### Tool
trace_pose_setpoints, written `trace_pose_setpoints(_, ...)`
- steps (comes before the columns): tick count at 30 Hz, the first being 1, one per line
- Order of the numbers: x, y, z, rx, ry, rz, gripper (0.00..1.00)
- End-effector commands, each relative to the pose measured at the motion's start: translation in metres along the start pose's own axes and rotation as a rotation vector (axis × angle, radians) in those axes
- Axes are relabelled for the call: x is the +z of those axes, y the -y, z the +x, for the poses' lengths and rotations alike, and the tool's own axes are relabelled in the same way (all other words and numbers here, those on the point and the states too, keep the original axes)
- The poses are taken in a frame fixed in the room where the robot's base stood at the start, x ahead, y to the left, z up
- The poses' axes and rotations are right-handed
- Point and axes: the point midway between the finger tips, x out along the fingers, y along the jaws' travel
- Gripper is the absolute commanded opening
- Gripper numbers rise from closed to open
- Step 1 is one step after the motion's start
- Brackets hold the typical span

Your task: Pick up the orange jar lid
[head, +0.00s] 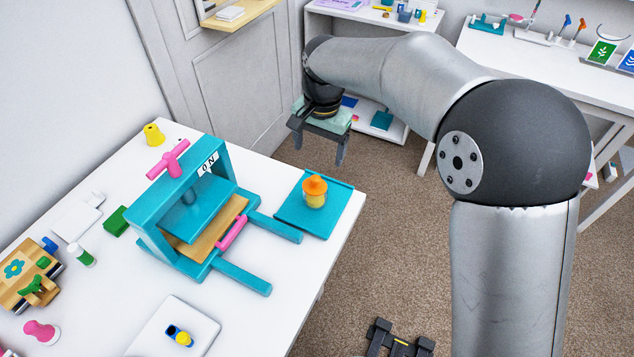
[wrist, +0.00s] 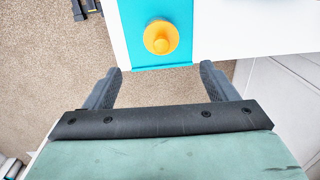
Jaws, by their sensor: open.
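The orange jar lid (head: 315,186) sits on top of a small yellow-orange jar (head: 315,201). The jar stands upright on a flat teal tray (head: 333,221) at the right end of the white table. In the wrist view the lid (wrist: 160,37) shows as a round orange disc with a smaller knob, on the teal tray (wrist: 175,63). My gripper (head: 315,150) is open and empty. It hangs beyond the table's far right side, apart from the jar. In the wrist view its two fingers (wrist: 161,75) are spread below the lid, with bare carpet and the tray edge between them.
A teal press (head: 160,240) with a pink handle stands left of the tray, its rails reaching toward it. A white square plate (head: 190,330) lies at the table's front. A yellow spool-like piece (head: 153,134) stands at the back. Open carpet lies right of the table.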

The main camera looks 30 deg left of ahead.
Motion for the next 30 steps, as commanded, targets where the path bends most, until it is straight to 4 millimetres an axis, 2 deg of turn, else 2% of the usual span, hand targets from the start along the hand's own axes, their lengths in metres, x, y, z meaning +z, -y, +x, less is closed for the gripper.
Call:
trace_pose_setpoints(3,0.001,-0.001,0.026,0.003,0.003,0.000,0.79)
trace_pose_setpoints(7,0.000,-0.001,0.046,0.002,0.001,-0.001,0.79)
trace_pose_setpoints(14,0.000,0.000,0.061,0.001,0.000,-0.001,0.79)
trace_pose_setpoints(24,0.002,0.002,0.106,0.002,0.001,0.000,0.79)
trace_pose_setpoints(30,0.001,0.002,0.110,0.000,-0.001,0.000,0.79)
